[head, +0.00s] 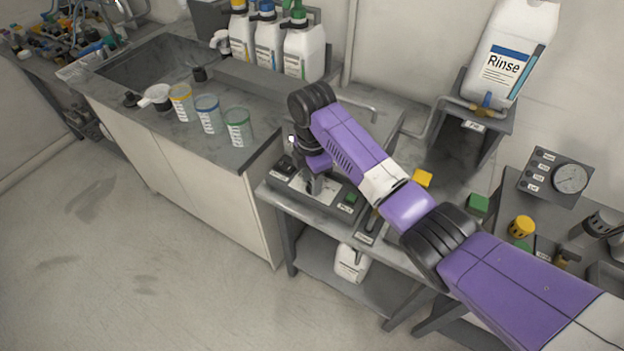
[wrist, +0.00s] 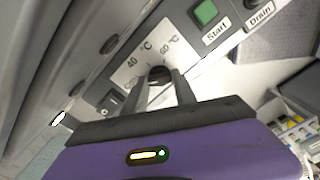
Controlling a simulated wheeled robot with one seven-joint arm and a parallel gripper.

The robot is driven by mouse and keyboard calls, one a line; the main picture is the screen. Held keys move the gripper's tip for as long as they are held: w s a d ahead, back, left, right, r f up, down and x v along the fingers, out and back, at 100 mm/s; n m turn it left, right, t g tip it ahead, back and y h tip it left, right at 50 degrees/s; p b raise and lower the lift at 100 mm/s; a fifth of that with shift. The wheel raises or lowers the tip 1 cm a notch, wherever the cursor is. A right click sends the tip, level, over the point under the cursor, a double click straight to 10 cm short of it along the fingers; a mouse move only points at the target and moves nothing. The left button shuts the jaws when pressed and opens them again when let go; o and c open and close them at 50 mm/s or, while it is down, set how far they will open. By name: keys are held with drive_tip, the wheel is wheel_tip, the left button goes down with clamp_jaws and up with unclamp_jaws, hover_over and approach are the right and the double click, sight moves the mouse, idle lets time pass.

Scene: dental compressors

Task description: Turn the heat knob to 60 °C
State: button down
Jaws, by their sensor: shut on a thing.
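The heat knob (wrist: 158,74) is dark and sits on a light panel (wrist: 128,62) marked 40 °C and 60 °C, with a third label lower left that is hard to read. My gripper (wrist: 160,77) is shut on the knob, one finger on each side, in the wrist view. Its fingers hide part of the knob, and I cannot tell which mark the knob points at. In the head view my gripper (head: 317,182) reaches down to the panel on the front of the bench unit; the knob is hidden there.
A green Start button (wrist: 205,12) and a black Drain control (wrist: 261,15) lie right of the dial. A black switch (wrist: 110,101) is to its left. Several cups, including a green-rimmed one (head: 237,127), stand on the counter at left. A Rinse bottle (head: 508,55) stands behind right.

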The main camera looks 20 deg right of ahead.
drive_tip(key=m+p, duration=0.2)
drive_tip(key=m, duration=0.1)
drive_tip(key=shift+a+r, duration=0.1)
drive_tip(key=shift+r, duration=0.05)
drive_tip(key=m+p, duration=0.1)
drive_tip(key=m, duration=0.1)
drive_tip(key=shift+m+p, duration=0.4)
drive_tip(key=m+p, duration=0.2)
drive_tip(key=m, duration=0.4)
drive_tip(key=shift+p, duration=0.3)
drive_tip(key=m+p, duration=0.1)
drive_tip(key=m, duration=0.5)
drive_tip(key=shift+m, duration=0.3)
drive_tip(key=m+p, duration=0.1)
drive_tip(key=m, duration=0.4)
drive_tip(key=shift+m, duration=0.3)
